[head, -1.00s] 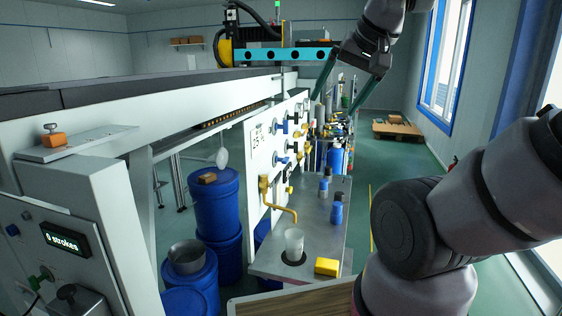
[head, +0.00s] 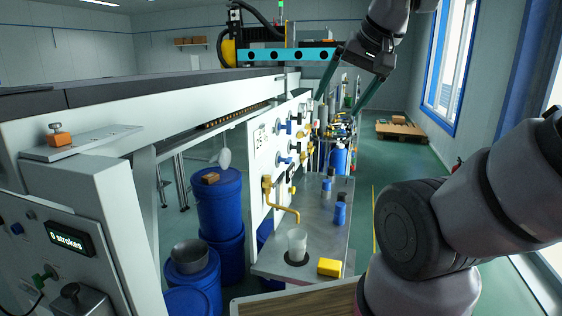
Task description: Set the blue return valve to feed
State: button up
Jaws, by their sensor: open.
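A white upright panel (head: 258,185) carries several valves with blue handles. Two larger blue handles, an upper one (head: 285,128) and a lower one (head: 284,161), stick out on its near part. Smaller blue handles sit farther along the panel. The labels are too small to read, so I cannot tell which one is the return valve or where feed is marked. My gripper (head: 336,105) is open, its two teal fingers spread and pointing down. It is beyond and above the blue handles in the picture, apart from them and holding nothing that I can see.
A grey shelf (head: 318,232) below the panel holds a clear cup (head: 297,244), a yellow block (head: 329,267) and small blue bottles (head: 340,208). A yellow pipe (head: 283,208) bends out from the panel. Blue drums (head: 219,205) stand at left. The green floor at right is partly clear.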

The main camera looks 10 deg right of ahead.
aim_at(287, 160)
jog(key=l+u, duration=0.6)
jog(key=u, duration=0.15)
